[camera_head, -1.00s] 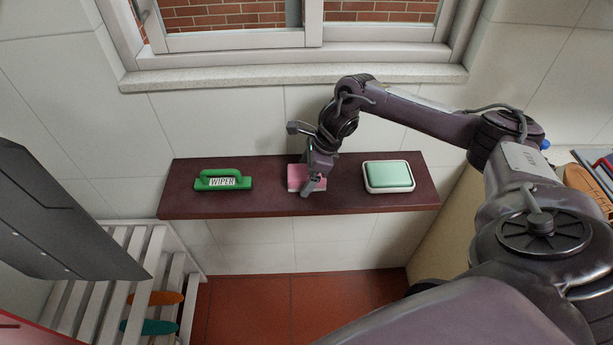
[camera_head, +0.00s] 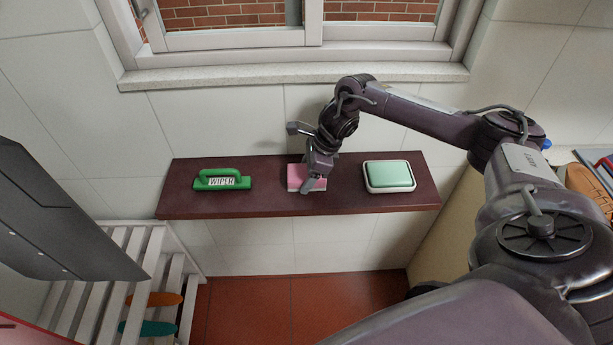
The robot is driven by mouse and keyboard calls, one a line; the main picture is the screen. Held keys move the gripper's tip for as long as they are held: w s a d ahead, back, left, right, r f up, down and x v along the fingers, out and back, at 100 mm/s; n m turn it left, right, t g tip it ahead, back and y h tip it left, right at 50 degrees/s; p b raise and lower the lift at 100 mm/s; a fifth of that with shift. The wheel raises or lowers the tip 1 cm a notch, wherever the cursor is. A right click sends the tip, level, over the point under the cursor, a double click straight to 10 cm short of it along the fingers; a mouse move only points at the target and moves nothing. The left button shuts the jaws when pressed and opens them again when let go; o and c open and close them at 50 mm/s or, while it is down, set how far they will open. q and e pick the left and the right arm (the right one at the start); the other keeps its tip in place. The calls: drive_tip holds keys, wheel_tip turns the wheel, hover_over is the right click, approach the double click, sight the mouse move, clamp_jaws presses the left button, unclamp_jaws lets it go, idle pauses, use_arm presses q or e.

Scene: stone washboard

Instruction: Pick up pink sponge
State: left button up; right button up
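The pink sponge (camera_head: 294,177) lies on the dark red-brown shelf (camera_head: 240,207), near the shelf's middle. It has a pale lower edge. My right gripper (camera_head: 312,184) points down over the sponge's right part and covers some of it. One finger shows at the sponge's front right edge. The other finger is hidden, so I cannot tell whether the fingers grip the sponge. The sponge appears to rest on the shelf. My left gripper is not in view.
A green wiper (camera_head: 222,180) lies left of the sponge on the shelf. A white dish with a pale green top (camera_head: 390,175) sits to the right. A tiled wall and window sill (camera_head: 290,76) stand behind. A white slatted rack (camera_head: 95,290) is at lower left.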

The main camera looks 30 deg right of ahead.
drive_tip(key=c, duration=0.5)
drive_tip(key=shift+r+p, duration=0.45)
drive_tip(key=shift+p, duration=0.2)
wheel_tip(320, 180, up, 20)
drive_tip(key=shift+f+p, duration=0.15)
drive_tip(key=shift+p, duration=0.2)
